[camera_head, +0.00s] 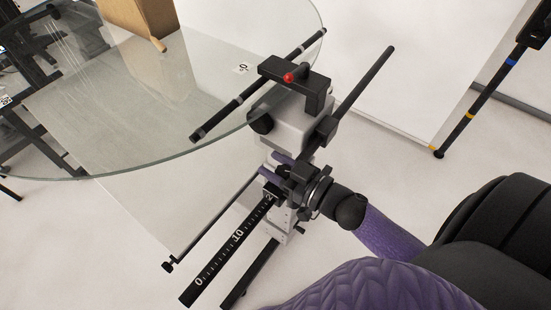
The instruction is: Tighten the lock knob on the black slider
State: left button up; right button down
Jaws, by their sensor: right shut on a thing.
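The black slider (272,191) sits on the ruled black rail (235,242), near the rail's upper end beside the grey column. My right gripper (276,167) comes in from the lower right, with its purple fingers at the slider. The fingers are shut on the small dark lock knob (282,171) at the slider. The knob is mostly hidden by the gripper, so how far it is turned cannot be seen. My left gripper is not in view.
A grey unit (288,128) with a black bracket (297,82) and red knob stands just above the gripper. Black rods and a thin side rod (213,222) lie close by. White floor is free at the lower left.

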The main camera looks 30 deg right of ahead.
jog(key=m+t+h+p, duration=0.1)
jog(key=m+h, duration=0.1)
jog(key=h, duration=0.1)
jog(key=shift+d+r, duration=0.1)
jog(key=shift+d, duration=0.05)
jog(key=shift+d+m+h+p, duration=0.2)
jog(key=shift+m+h+p, duration=0.35)
jog(key=shift+m+h, duration=0.95)
jog(key=shift+h, duration=0.7)
jog(key=shift+c, duration=1.1)
grip_release()
jog(key=s+p, duration=0.1)
jog(key=s, duration=0.9)
jog(key=shift+w, duration=0.1)
